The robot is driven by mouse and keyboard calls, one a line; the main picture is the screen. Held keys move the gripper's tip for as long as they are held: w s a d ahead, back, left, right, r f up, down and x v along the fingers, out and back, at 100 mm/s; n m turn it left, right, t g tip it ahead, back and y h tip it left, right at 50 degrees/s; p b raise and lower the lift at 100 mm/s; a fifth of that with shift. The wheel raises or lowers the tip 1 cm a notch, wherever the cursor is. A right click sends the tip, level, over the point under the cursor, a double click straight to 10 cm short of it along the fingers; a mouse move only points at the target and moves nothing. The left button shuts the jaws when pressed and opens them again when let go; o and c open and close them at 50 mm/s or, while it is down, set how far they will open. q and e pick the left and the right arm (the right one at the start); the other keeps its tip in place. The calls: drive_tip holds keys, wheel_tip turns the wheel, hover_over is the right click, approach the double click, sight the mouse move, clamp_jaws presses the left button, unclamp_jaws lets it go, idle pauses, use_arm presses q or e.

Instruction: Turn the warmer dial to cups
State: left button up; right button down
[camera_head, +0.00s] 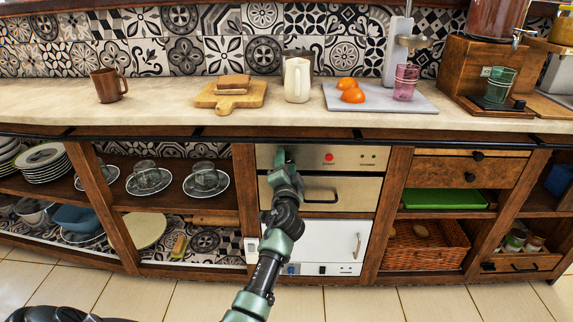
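The warmer (345,190) is a beige unit with a drawer front and dark handle, set in the counter's middle bay. Its upper control panel (305,157) has a red button (329,156) and small markings at the right. My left gripper (281,157) is up at the left part of this panel, in front of it. The dial cannot be made out; that part of the panel is covered by my gripper. I cannot tell whether the fingers are apart, closed or touching anything. My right gripper is not in view.
A white appliance (335,246) sits below the warmer. A dark rail (440,135) runs along the counter front. Shelves flank the warmer.

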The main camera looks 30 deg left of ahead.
use_arm(q)
drive_tip(key=shift+s+d, duration=0.15)
drive_tip(key=shift+v, duration=1.1)
drive_tip(key=p+v, duration=0.1)
drive_tip(key=v, duration=0.4)
drive_tip(key=shift+s, duration=0.15)
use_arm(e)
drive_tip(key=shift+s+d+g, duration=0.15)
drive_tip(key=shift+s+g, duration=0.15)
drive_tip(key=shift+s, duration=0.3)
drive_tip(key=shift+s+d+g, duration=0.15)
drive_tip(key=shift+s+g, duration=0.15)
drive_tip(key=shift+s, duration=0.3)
